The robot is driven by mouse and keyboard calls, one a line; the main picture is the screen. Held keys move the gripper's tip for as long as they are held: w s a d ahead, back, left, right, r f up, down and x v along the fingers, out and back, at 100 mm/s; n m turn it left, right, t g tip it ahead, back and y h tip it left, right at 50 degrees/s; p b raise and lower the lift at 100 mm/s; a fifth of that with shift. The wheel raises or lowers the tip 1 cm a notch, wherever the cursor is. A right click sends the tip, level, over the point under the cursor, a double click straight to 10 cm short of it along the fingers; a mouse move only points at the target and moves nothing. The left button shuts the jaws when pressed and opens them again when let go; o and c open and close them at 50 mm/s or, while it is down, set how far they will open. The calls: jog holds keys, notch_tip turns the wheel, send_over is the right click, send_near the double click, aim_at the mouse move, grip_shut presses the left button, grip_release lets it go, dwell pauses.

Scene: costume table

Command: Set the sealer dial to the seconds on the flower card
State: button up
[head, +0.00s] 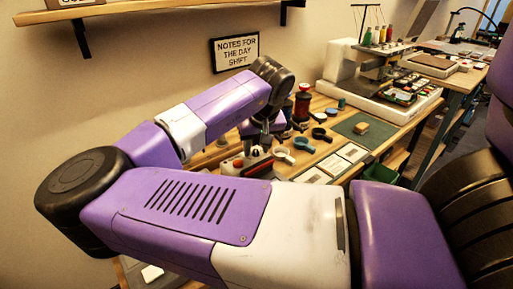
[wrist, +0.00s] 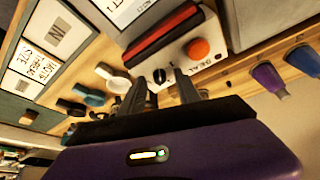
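The sealer (head: 247,165) stands on the wooden table, partly hidden by my arm. In the wrist view, it has a light panel with a black dial (wrist: 160,75), a red-orange round button (wrist: 198,49) and a red and black bar (wrist: 161,27). The dial's setting is too small to read. My gripper (wrist: 162,88) is open and empty, its two dark fingers apart with the dial showing between and beyond their tips. In the head view, my gripper (head: 263,135) is above the sealer. Printed cards (wrist: 36,67) lie to the left; I cannot tell which is the flower card.
Scoop-like tools, one white (wrist: 113,79) and some dark or blue, lie left of the sealer. Purple and grey bottle-like things (wrist: 270,80) are at the right. A green mat (head: 360,128) and a sewing machine (head: 345,62) stand farther off. A wall sign (head: 236,50) hangs behind.

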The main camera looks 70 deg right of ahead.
jog(key=shift+c, duration=0.5)
grip_shut()
